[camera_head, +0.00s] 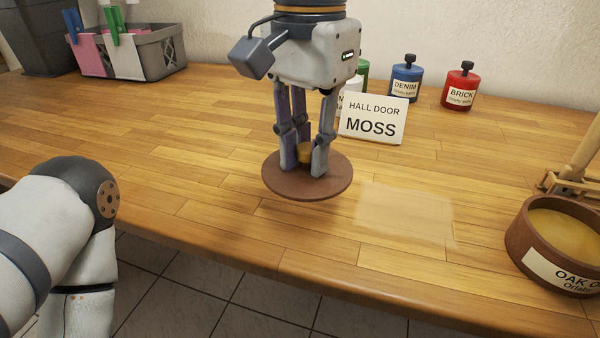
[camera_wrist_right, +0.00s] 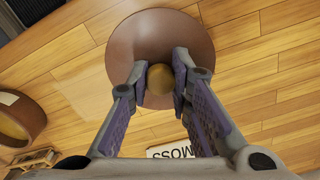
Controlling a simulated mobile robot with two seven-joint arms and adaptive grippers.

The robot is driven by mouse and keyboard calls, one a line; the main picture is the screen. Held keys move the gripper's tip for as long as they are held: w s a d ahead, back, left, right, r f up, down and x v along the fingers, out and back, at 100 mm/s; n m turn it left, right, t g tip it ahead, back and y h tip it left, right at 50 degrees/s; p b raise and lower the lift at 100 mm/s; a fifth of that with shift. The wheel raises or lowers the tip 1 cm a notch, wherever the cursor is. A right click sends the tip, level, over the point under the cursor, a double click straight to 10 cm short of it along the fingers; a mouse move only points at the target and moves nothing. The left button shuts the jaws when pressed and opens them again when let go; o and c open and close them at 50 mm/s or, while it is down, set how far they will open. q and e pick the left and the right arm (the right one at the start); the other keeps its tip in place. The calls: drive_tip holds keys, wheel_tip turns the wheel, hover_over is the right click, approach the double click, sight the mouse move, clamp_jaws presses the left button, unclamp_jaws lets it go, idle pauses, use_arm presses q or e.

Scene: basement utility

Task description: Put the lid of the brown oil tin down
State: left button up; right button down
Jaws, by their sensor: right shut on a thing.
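My right gripper (camera_head: 305,160) is shut on the tan knob of the round brown lid (camera_head: 335,180). The lid is level, at or just above the wooden worktop; I cannot tell whether it touches. In the right wrist view the fingers (camera_wrist_right: 160,85) stand on both sides of the knob, with the lid (camera_wrist_right: 185,28) beyond. The brown oil tin (camera_head: 515,240), labelled "OAK O...", stands open at the right edge with yellow oil inside. It also shows in the right wrist view (camera_wrist_right: 36,115) at the left. My left gripper is out of view; only the left arm shows.
A card reading "HALL DOOR MOSS" (camera_head: 373,119) stands behind the lid. Blue (camera_head: 406,85) and red (camera_head: 461,90) tins stand further back. A grey basket (camera_head: 155,52) is at the back left. A pale, bare patch (camera_head: 405,212) lies between lid and oil tin.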

sight(301, 175)
drive_tip(key=f, duration=0.1)
drive_tip(key=w+f, duration=0.1)
drive_tip(key=f, duration=0.2)
drive_tip(key=shift+w+a+f, duration=0.35)
drive_tip(key=shift+f, duration=0.2)
drive_tip(key=c, duration=1.5)
unclamp_jaws()
drive_tip(key=shift+f, duration=0.15)
drive_tip(key=shift+o, duration=0.2)
wheel_tip(301, 175, up, 12)
drive_tip(key=shift+r, duration=0.15)
